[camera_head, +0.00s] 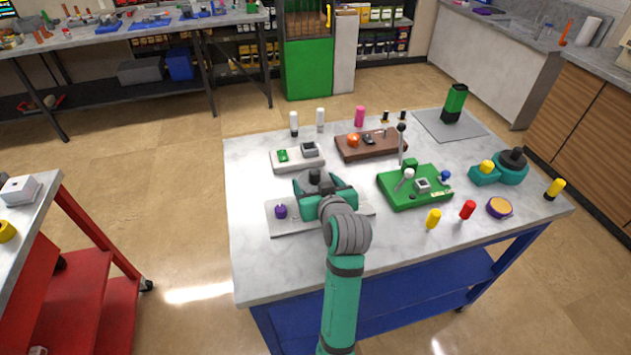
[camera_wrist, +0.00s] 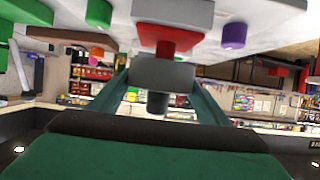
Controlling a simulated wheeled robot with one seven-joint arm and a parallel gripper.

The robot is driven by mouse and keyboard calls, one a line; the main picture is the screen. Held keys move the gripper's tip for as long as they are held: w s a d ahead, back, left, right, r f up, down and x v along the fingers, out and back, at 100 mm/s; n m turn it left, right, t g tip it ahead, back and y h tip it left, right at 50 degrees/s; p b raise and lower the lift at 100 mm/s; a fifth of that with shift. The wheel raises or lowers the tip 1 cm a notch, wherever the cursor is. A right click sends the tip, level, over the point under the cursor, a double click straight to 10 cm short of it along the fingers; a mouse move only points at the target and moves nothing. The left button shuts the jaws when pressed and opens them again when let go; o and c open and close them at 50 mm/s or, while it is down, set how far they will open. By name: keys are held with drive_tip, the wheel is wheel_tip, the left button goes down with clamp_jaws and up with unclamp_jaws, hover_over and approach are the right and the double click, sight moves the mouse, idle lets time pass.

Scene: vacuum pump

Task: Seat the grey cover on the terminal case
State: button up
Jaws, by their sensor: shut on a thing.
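My gripper (camera_head: 325,198) is over the light grey plate (camera_head: 292,224) at the table's front left. In the wrist view its two teal fingers (camera_wrist: 160,100) are closed on the sides of a grey block, which appears to be the grey cover (camera_wrist: 165,74), with a dark knob (camera_wrist: 157,103). A red part (camera_wrist: 168,38) shows directly beyond the cover, against a pale grey block (camera_wrist: 172,12) that may be the terminal case. I cannot tell whether cover and red part touch. In the head view my gripper hides most of this spot.
A purple knob (camera_head: 280,211) stands on the plate, left of my gripper. A green board (camera_head: 415,198) with a lever is close on the right. A small grey board (camera_head: 297,162) and a brown board (camera_head: 371,150) lie behind. The table's front left is clear.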

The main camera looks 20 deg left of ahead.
drive_tip(key=shift+f, duration=0.1)
drive_tip(key=shift+w+d+f, duration=0.1)
drive_tip(key=shift+d+f, duration=0.1)
drive_tip(key=shift+d, duration=0.05)
drive_tip(key=shift+s+a+f, duration=0.2)
drive_tip(key=shift+a+f, duration=0.1)
drive_tip(key=shift+a, duration=0.1)
drive_tip(key=shift+d, duration=0.2)
drive_tip(key=shift+f, duration=0.75)
idle(0.7)
drive_tip(key=o, duration=1.2)
